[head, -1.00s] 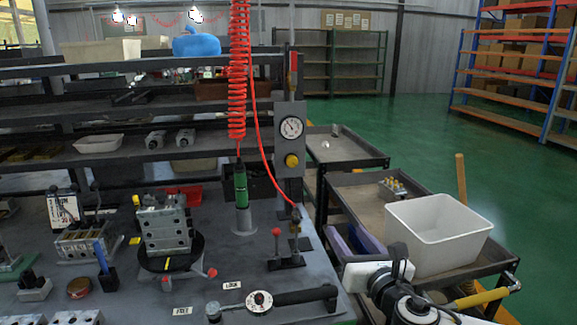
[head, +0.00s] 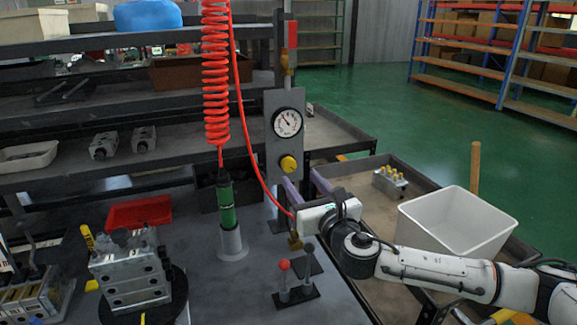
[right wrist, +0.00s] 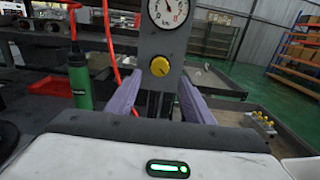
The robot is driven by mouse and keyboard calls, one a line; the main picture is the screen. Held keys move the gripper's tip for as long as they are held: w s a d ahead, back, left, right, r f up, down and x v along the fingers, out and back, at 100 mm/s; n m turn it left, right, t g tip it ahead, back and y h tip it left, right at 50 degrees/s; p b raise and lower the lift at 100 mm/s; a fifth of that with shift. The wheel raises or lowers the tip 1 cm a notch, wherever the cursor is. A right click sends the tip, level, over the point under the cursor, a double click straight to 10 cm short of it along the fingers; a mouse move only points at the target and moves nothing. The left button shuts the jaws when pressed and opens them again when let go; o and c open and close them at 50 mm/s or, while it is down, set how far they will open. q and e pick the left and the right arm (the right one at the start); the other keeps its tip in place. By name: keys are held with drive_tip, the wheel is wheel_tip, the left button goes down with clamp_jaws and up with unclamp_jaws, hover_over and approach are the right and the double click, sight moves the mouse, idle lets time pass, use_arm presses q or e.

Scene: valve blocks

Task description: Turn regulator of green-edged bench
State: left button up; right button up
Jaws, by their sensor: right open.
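The regulator has a yellow knob (head: 289,164) on a grey upright panel (head: 270,150), below a round white gauge (head: 287,123). My right gripper (head: 303,186), with purple fingers, is in front of and slightly below the knob, pointing at the panel. In the right wrist view the knob (right wrist: 160,66) shows between and beyond the two spread fingers (right wrist: 160,90), with nothing held. The fingers look apart from the knob. The grey bench (head: 225,285) carries the panel; I cannot make out a green edge. My left gripper is out of view.
A red coiled hose (head: 216,80) hangs to a green tool (head: 227,206) left of the panel. Levers (head: 284,285) stand below my gripper. A valve block (head: 130,272) is at left. A white bin (head: 455,230) stands on a cart at right.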

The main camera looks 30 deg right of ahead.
sight(290, 167)
drive_tip(key=x, duration=0.7)
drive_tip(key=shift+w, duration=0.1)
drive_tip(key=c, duration=1)
drive_tip(key=shift+c, duration=0.2)
drive_tip(key=shift+f+m, duration=0.1)
drive_tip(key=shift+m, duration=0.2)
drive_tip(key=m, duration=0.4)
drive_tip(key=shift+a+m, duration=0.1)
drive_tip(key=shift+m, duration=1.9)
